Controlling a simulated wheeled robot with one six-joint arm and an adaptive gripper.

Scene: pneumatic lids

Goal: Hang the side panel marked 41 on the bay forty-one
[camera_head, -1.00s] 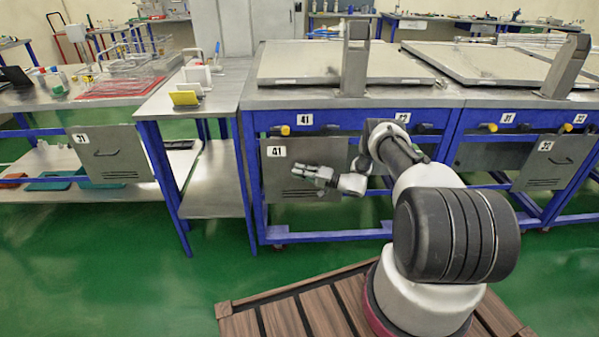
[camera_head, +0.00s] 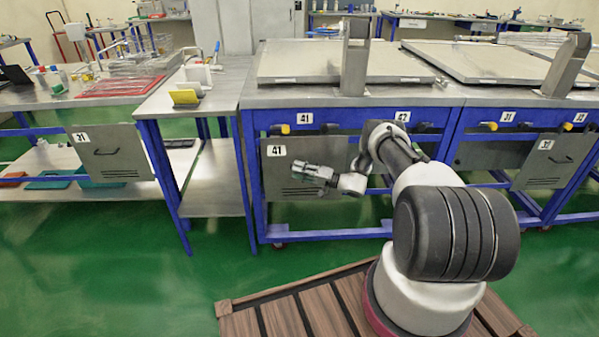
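The grey side panel marked 41 (camera_head: 326,150) stands upright at the front of bay forty-one, just below the blue rail (camera_head: 356,117) that carries the 41 label (camera_head: 305,118). I cannot tell whether its top edge is hooked on the rail. My gripper (camera_head: 296,172) is in front of the panel's middle and points left. It covers the place where a handle shows on the other panels. I cannot tell whether its fingers are open, or whether they touch the panel.
A narrow side table (camera_head: 222,92) with a yellow item stands left of the bay. Green floor is open in front.

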